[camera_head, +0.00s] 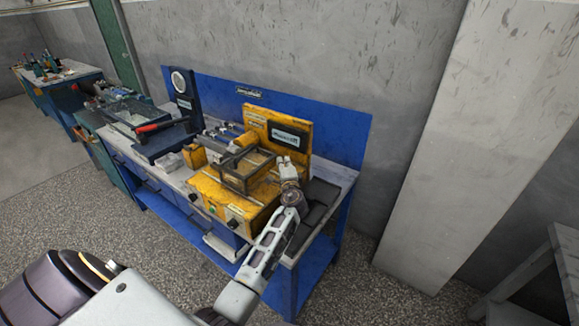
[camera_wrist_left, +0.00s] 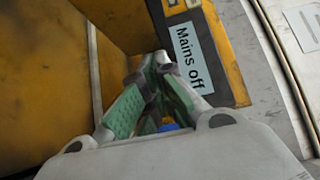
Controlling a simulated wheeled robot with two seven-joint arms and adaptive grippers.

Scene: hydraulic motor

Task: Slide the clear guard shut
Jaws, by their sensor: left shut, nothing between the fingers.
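The clear guard (camera_head: 243,172) is a dark-framed, see-through cover on top of the yellow hydraulic motor rig (camera_head: 222,197). How far it is open is hard to tell. My left gripper (camera_head: 286,162) is at the right end of the rig, to the right of the guard and just below the black display panel (camera_head: 288,134). In the left wrist view, its green-padded fingers (camera_wrist_left: 162,62) come together with nothing held. They point near the "Mains off" label (camera_wrist_left: 187,57); contact cannot be told. The guard is not clearly visible there. My right gripper is out of view.
The rig stands on a blue workbench (camera_head: 226,236) with a blue backboard (camera_head: 340,130). A dark tray (camera_head: 318,200) lies right of the rig. A red-handled tool (camera_head: 158,126) and a dial gauge stand (camera_head: 182,95) are to the left. Bare floor lies in front.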

